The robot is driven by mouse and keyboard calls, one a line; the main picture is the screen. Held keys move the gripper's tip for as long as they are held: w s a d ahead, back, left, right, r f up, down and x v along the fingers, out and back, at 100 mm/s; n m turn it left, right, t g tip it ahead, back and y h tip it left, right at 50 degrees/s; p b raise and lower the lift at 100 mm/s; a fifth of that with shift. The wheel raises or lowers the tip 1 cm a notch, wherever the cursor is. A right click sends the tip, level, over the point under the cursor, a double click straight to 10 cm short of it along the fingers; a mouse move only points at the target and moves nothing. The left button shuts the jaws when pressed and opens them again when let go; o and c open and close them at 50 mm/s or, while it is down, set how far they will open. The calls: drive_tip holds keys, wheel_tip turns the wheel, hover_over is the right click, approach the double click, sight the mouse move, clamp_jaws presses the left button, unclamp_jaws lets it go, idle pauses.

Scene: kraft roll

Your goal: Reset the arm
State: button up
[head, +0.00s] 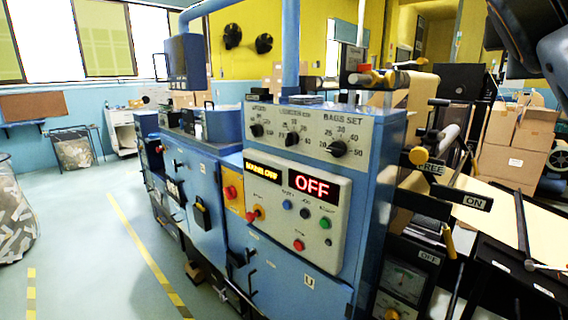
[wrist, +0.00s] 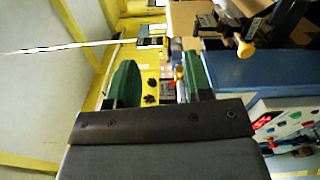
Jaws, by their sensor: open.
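My gripper (wrist: 160,80) shows in the wrist view with its two green fingers apart and nothing between them. Beyond the fingers is the yellow wall, and the blue machine (wrist: 250,72) lies to their right, apart from them. The wrist picture is turned on its side. In the head view, dark parts of my arm show at the top right corner, and the gripper itself is not visible there.
The blue machine (head: 378,135) fills the middle, with a control panel (head: 270,222) reading OFF and several knobs and levers. Cardboard boxes (head: 520,135) and a brown paper sheet (head: 490,208) are at the right. The floor (head: 90,220) at left is mostly clear.

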drive_tip(key=w+a+f+m+g+y, duration=0.1)
drive_tip(key=w+a+f+m+y, duration=0.2)
drive_tip(key=f, duration=0.6)
drive_tip(key=w+a+f+m+g+y, duration=0.15)
drive_tip(key=w+f, duration=0.25)
drive_tip(key=f, duration=0.4)
drive_tip(key=w+a+f+m+g+y, duration=0.1)
drive_tip(key=w+f+m+y, duration=0.2)
drive_tip(key=f, duration=0.6)
drive_tip(key=s+a+f+m+g+y, duration=0.1)
drive_tip(key=s+a+f+g, duration=0.1)
drive_tip(key=f, duration=0.7)
drive_tip(key=s+a+f+m+g+y, duration=0.1)
drive_tip(key=s+a+f+g+y, duration=0.1)
drive_tip(key=f, duration=0.6)
drive_tip(key=s+a+f+m+g+y, duration=0.1)
drive_tip(key=s+a+f+g, duration=0.1)
drive_tip(key=f, duration=0.7)
drive_tip(key=shift+s+a+f+y, duration=0.35)
drive_tip(key=shift+s+a, duration=0.3)
drive_tip(key=shift+s, duration=0.55)
